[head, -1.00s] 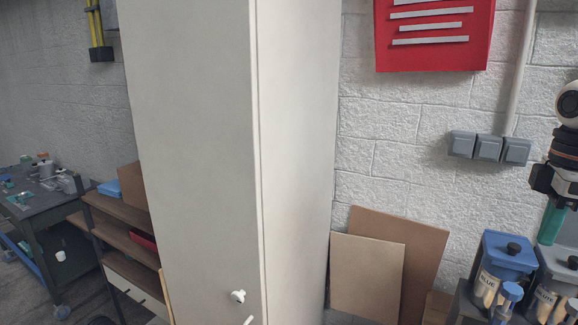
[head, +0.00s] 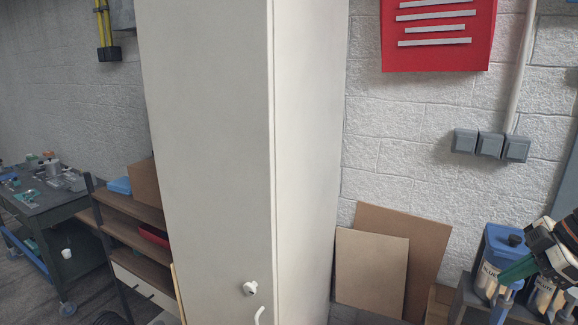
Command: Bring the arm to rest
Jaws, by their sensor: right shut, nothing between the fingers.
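My right gripper (head: 504,279) shows at the right edge, on the end of a black and white arm. Its green fingers are shut, with nothing between them, and point left and slightly down. They appear in front of the blue-lidded containers (head: 503,243) and partly cover their labels. I cannot tell how far apart the fingers and containers are. My left gripper is not in view.
A tall pale cabinet (head: 210,150) with a white knob (head: 250,287) fills the middle. Brown boards (head: 370,270) lean on the wall beside it. A brown shelf unit (head: 140,240) and a dark workbench (head: 50,205) stand at the left.

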